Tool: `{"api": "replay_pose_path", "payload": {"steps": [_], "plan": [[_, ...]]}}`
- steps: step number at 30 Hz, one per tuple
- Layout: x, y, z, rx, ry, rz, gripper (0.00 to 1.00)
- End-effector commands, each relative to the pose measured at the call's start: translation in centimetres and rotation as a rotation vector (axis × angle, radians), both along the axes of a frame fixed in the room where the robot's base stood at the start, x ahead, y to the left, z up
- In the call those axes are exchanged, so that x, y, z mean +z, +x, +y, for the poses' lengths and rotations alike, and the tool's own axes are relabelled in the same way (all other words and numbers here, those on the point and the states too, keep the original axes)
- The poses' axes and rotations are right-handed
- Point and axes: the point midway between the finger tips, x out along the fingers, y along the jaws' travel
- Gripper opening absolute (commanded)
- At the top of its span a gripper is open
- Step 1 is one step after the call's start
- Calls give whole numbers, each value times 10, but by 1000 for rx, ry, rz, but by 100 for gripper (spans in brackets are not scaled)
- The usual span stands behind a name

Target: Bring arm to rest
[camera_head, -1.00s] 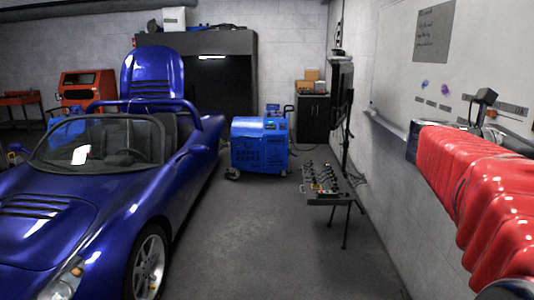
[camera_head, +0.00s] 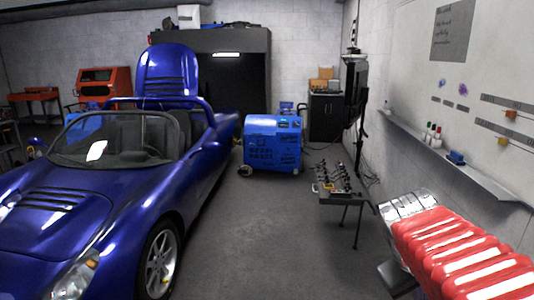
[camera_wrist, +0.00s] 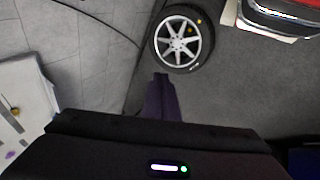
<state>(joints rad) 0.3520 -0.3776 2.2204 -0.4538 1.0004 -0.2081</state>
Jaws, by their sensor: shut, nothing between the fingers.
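My arm, in a red ribbed cover (camera_head: 460,255), shows at the lower right of the head view, in front of the right wall. A silver part (camera_head: 408,204) is at its upper end. My gripper is not clearly visible there. In the wrist view my gripper (camera_wrist: 161,78) is shut and empty, its dark fingers together at the middle. Beyond the fingertips a wheel (camera_wrist: 181,42) with silver spokes shows against the grey floor; I cannot tell how far away it is.
A blue open car (camera_head: 80,220) fills the left. A blue machine (camera_head: 272,143) stands at the back, and a small control table (camera_head: 340,197) stands before the right wall. A wall shelf (camera_head: 440,150) holds markers. The grey floor (camera_head: 260,240) between is clear.

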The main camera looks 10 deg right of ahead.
Motion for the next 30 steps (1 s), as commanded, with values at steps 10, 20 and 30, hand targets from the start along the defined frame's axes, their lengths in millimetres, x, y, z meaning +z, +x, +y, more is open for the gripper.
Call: {"api": "replay_pose_path", "payload": {"steps": [10,20,30], "plan": [[-39,-15,150,-84,393,-259,0],[-31,-35,212,64,479,-320,0],[-31,-35,214,73,478,-316,0]]}}
